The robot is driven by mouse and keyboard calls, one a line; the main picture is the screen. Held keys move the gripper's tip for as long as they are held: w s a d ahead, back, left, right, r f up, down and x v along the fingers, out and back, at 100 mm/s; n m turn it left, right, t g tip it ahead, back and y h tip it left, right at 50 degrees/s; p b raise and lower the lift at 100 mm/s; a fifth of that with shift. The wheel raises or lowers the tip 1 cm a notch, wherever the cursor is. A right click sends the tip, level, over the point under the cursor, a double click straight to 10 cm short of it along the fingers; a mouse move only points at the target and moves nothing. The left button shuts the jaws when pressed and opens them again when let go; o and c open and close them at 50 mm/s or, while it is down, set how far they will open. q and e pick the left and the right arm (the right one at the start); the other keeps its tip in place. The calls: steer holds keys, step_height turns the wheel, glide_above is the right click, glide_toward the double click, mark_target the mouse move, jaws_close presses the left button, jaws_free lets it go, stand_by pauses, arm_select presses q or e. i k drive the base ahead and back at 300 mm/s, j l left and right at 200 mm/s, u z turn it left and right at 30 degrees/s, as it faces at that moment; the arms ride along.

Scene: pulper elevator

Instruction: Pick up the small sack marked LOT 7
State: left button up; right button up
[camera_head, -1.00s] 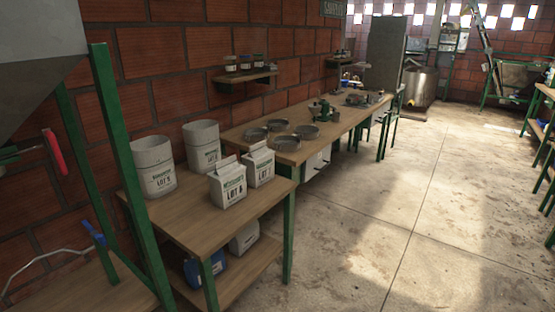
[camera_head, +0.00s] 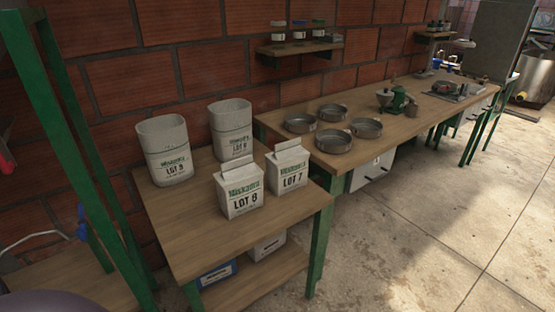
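The small sack marked LOT 7 (camera_head: 287,168) is white with green print and a folded top. It stands upright on the near wooden table (camera_head: 185,235), close to its right end. A like sack marked LOT 6 (camera_head: 239,189) stands just left of it and nearer to me. Two larger open-topped white sacks stand behind: one on the left (camera_head: 165,151), its label probably LOT 5 or 9, and one to the right (camera_head: 231,129), its label hard to read. Neither of my grippers is in view.
A second wooden table (camera_head: 405,128) beyond carries several round metal pans (camera_head: 333,141) and a green grinder (camera_head: 398,100). A wall shelf (camera_head: 300,48) holds small jars. A green metal frame (camera_head: 75,150) stands at left. The near table's front is bare; floor at right is clear.

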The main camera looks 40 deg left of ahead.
mark_target(287, 168)
steer(key=i+l+u, duration=0.15)
steer(key=i+u, duration=0.2)
steer(key=u, duration=0.15)
steer(key=i+l+u, duration=0.3)
steer(key=u, duration=0.2)
steer(key=i+l+u, duration=0.3)
steer(key=u, duration=0.2)
steer(key=i+l+u, duration=0.15)
steer(key=l+u, duration=0.8)
steer(key=l, duration=0.15)
steer(key=l+u, duration=0.5)
steer(key=l, duration=0.4)
